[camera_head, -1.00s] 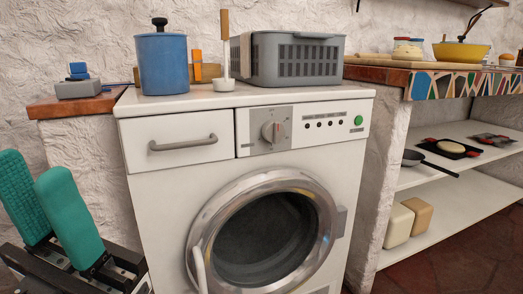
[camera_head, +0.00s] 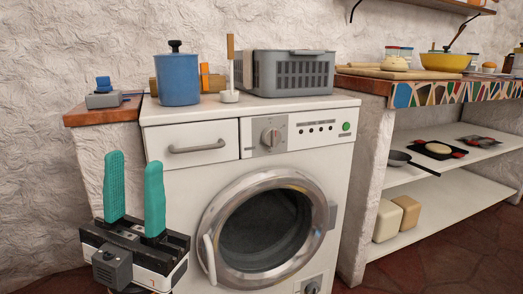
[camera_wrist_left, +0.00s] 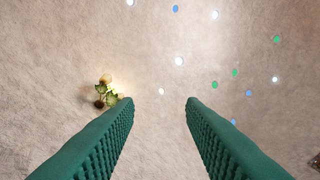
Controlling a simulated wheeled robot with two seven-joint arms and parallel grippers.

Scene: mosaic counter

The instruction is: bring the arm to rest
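My left gripper (camera_head: 134,190) stands at the lower left of the head view, its two green ribbed fingers pointing up. The fingers are apart with nothing between them. It is in front of the washing machine's left side, below the countertop. In the left wrist view the fingers (camera_wrist_left: 160,102) are also spread and empty, facing a pale rough surface. My right gripper is in neither view.
A white washing machine (camera_head: 180,135) carries a blue pot (camera_head: 178,80), a long-handled white item (camera_head: 230,97) and a grey crate (camera_head: 290,72). A mosaic counter (camera_head: 425,95) with shelves (camera_head: 440,205) stands at right. Clear wall lies left of the gripper.

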